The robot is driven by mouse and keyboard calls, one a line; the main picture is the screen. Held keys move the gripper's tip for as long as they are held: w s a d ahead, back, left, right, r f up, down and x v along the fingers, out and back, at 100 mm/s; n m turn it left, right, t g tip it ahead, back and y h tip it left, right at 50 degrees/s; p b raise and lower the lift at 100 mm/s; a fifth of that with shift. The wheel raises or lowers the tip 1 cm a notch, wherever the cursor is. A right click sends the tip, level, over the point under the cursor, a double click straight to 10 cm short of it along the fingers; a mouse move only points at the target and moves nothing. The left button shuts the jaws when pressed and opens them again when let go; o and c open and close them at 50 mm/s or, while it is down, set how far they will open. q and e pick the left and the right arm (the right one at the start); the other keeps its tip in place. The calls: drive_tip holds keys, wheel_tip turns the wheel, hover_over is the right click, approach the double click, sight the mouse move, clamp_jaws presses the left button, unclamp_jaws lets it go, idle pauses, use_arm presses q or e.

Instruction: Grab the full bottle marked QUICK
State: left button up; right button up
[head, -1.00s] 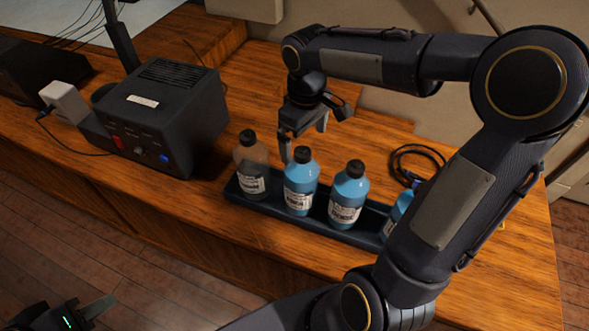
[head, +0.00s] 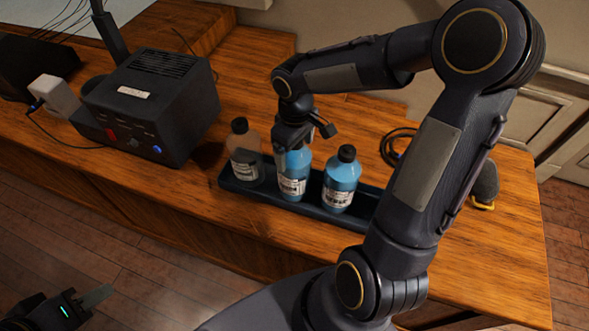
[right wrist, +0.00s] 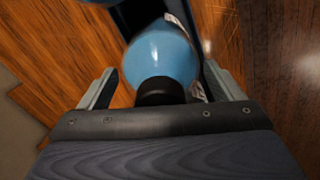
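A dark tray (head: 226,183) on the wooden desk holds a row of bottles with black caps. The left one, a clear brownish bottle (head: 240,143), looks not full of blue. Next to it stand a blue middle bottle (head: 294,186) and a blue right bottle (head: 341,178). The labels are too small to read surely. My right gripper (head: 293,148) is over the middle bottle. In the right wrist view its fingers are apart on either side of a blue bottle (right wrist: 160,55), with gaps visible. My left gripper (head: 85,303) is low at the left, its opening unclear.
A black box device (head: 155,105) with a red switch and blue knob stands left of the tray. A coiled black cable (head: 390,148) lies behind the tray's right part. My right arm covers the tray's right end. The desk's front strip is clear.

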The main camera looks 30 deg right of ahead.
drive_tip(key=c, duration=1.6)
drive_tip(key=shift+w, duration=0.1)
drive_tip(key=shift+c, duration=0.2)
drive_tip(key=shift+r, duration=0.2)
